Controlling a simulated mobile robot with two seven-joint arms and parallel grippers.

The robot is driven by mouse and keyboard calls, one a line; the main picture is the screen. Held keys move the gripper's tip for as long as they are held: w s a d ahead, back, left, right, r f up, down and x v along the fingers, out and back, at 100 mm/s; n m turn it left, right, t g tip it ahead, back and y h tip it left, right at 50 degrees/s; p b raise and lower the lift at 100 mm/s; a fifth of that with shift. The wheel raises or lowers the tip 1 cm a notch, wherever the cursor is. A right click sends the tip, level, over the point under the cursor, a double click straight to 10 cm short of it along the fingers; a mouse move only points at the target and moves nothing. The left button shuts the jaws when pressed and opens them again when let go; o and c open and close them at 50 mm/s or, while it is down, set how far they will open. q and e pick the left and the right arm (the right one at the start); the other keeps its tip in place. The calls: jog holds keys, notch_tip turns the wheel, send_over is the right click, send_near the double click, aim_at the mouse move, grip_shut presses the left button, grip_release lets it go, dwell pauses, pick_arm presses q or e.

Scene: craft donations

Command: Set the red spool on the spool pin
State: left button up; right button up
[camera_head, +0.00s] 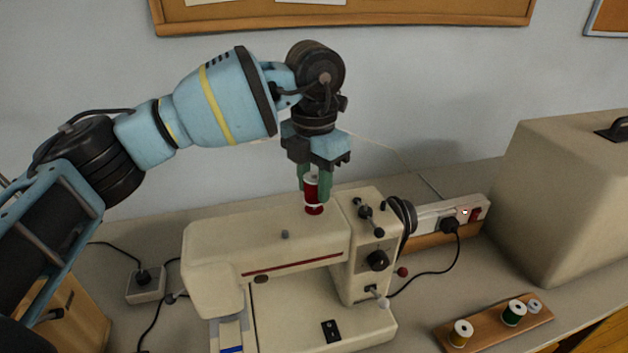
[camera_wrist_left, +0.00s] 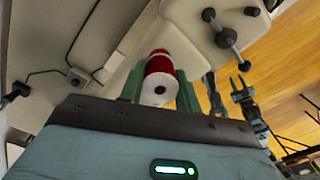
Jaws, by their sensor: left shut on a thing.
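The red spool (camera_head: 312,191) is upright between the fingers of my left gripper (camera_head: 316,188), over the top of the cream sewing machine (camera_head: 265,240) near its right end. My left gripper is shut on it. In the left wrist view the red spool (camera_wrist_left: 159,65) shows its white end towards the camera, with a green finger of my left gripper (camera_wrist_left: 159,82) on each side. The spool pin cannot be made out. The spool and fingers hide the spot below, so I cannot tell whether the spool is around the pin or above it.
A wooden rack (camera_head: 485,327) with several spools lies at the front right. A large beige case (camera_head: 570,200) stands at the right, and a power strip (camera_head: 445,217) lies behind the machine. A dark jointed shape at the left wrist view's right may be my right arm.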

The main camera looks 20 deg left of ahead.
pick_arm(q)
jog(key=shift+f, duration=0.4)
pick_arm(e)
jog(key=shift+s+f, duration=0.15)
jog(key=shift+s, duration=0.15)
pick_arm(q)
jog(key=shift+f, duration=0.4)
pick_arm(e)
jog(key=shift+w, duration=0.15)
pick_arm(q)
jog(key=o, duration=1)
pick_arm(e)
jog(key=shift+w, duration=0.15)
pick_arm(q)
jog(key=shift+o, duration=0.2)
notch_tip(320, 180, up, 7)
jog(key=shift+r, duration=0.4)
pick_arm(e)
jog(key=shift+s+f, duration=0.3)
jog(key=shift+s, duration=0.25)
jog(key=shift+w+r, duration=0.15)
jog(key=shift+w, duration=0.15)
